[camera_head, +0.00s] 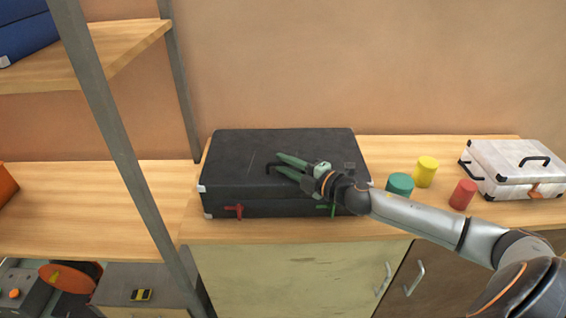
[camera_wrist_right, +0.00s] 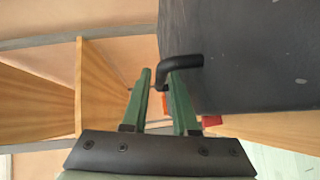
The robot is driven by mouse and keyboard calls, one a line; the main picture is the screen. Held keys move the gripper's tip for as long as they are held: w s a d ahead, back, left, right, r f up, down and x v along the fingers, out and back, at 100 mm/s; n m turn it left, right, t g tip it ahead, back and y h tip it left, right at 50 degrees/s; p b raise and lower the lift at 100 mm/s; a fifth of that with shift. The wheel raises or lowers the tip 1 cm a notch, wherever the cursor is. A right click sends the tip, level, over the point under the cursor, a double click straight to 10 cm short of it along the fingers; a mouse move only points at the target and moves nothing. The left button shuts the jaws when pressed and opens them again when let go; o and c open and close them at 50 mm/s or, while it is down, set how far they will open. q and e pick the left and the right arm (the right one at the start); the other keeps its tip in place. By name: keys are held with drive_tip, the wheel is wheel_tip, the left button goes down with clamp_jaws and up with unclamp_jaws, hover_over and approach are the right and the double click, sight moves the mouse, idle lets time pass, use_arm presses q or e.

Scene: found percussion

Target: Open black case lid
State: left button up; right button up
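The black case (camera_head: 235,150) lies flat on the wooden counter with its lid down. A red latch (camera_head: 234,211) and a green latch (camera_head: 327,210) show on its front. My right gripper (camera_head: 278,161) is over the lid, its green fingers apart. The case's black handle (camera_head: 270,168) is at the fingertips. In the right wrist view the handle (camera_wrist_right: 184,62) crosses in front of the tip of the right-hand finger, and the gripper (camera_wrist_right: 160,76) is open. I cannot tell whether they touch. My left gripper is not in view.
Teal (camera_head: 400,184), yellow (camera_head: 426,171) and red (camera_head: 463,194) cylinders stand right of the black case. A white case (camera_head: 510,165) is at the far right. A grey shelf post (camera_head: 110,130) rises at the left. The wall is close behind the black case.

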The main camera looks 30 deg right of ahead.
drive_tip(key=shift+w+a, duration=0.15)
drive_tip(key=shift+w, duration=0.3)
clamp_jaws()
idle(1.3)
